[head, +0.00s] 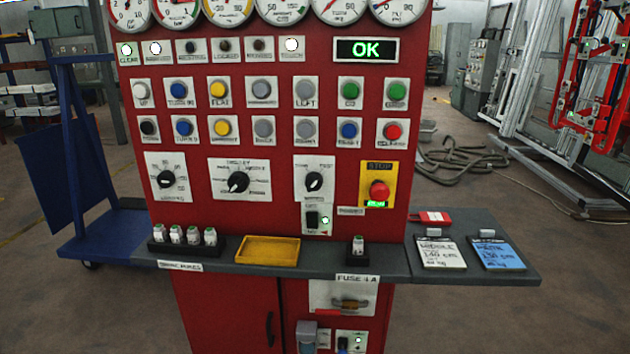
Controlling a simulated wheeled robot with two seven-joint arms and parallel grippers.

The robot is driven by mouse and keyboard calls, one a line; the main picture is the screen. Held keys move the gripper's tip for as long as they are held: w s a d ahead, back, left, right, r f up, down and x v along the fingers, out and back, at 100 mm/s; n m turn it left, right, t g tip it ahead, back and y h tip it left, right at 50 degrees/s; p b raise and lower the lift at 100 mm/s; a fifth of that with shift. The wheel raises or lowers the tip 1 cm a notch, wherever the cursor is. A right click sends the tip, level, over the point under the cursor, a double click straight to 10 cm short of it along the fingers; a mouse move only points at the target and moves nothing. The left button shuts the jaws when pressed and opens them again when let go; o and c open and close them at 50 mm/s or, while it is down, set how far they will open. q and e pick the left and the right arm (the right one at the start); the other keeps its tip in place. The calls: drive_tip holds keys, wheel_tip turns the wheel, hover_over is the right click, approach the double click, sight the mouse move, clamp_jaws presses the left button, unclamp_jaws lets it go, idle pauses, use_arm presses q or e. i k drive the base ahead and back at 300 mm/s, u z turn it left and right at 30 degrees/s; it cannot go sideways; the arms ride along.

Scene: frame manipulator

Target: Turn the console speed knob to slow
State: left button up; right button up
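The red console panel (283,137) stands in front of me in the head view. A black rotary knob (314,182) on a small white plate sits right of centre; small lettering above it seems to read "FAST" at the right, so it looks like the speed knob. Its pointer seems tilted toward upper right, but this is too small to be sure. Two similar black knobs are to its left, a larger one (238,182) at the middle and one (166,179) at the left. Neither of my grippers is in view.
A red stop button (379,190) on a yellow plate is right of the speed knob, and a black switch (312,219) is below it. A grey shelf (330,262) juts out underneath, with a yellow tray (268,251), fuses and two cards. Rows of coloured buttons are above.

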sight(314, 180)
drive_tip(key=u, duration=0.55)
drive_tip(key=k, duration=0.65)
drive_tip(key=u, duration=1)
drive_tip(key=i, duration=1)
drive_tip(key=z, duration=0.45)
drive_tip(key=i, duration=0.75)
drive_tip(key=z, duration=0.65)
